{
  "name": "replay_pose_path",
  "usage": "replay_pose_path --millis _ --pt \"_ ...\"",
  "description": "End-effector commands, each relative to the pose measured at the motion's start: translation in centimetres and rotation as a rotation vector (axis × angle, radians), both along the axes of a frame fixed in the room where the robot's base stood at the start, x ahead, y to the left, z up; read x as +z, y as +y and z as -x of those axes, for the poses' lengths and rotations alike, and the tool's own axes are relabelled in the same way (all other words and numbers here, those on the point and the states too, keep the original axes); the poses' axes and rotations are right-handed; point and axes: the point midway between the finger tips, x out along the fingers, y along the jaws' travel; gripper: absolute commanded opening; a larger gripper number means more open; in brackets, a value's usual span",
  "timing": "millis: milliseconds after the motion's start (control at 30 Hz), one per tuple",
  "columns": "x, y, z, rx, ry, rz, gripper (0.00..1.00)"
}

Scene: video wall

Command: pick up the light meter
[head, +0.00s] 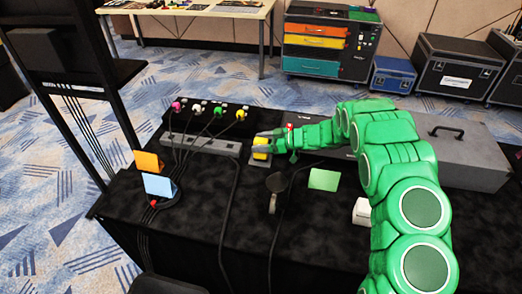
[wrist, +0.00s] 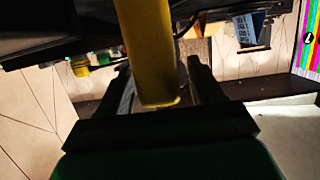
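A yellow object, which looks like the light meter (head: 261,146), is at the tip of my green arm in the head view, above the black table behind its middle. In the wrist view the yellow light meter (wrist: 152,55) reaches from the top edge down between the two dark fingers of my gripper (wrist: 163,82). One finger is on each side of it, close to its sides. I cannot tell whether both fingers touch it. In the head view my gripper (head: 268,142) is small and its fingers are partly hidden by the yellow body.
A grey strip (head: 205,143) and a row of colored plugs (head: 217,111) are left of my gripper. A green card (head: 323,180), a dark round-headed item (head: 275,184), and orange (head: 148,162) and blue (head: 159,186) cards are nearer. A long grey case (head: 465,160) stands right. Black cables cross the table.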

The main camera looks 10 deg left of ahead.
Motion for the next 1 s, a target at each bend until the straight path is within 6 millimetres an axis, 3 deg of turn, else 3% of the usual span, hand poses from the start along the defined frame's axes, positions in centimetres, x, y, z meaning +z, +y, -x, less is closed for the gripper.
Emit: replay_pose_path --millis 33,367,733,1000 --pt "0.0 0.0 0.0 0.0 0.0 0.0 0.57" --pt "0.0 0.0 0.0 0.0 0.001 0.0 0.07" --pt "0.5 -0.1 0.0 -0.001 0.0 0.0 0.07" --pt "3.5 -0.2 0.3 0.0 0.0 0.003 0.07"
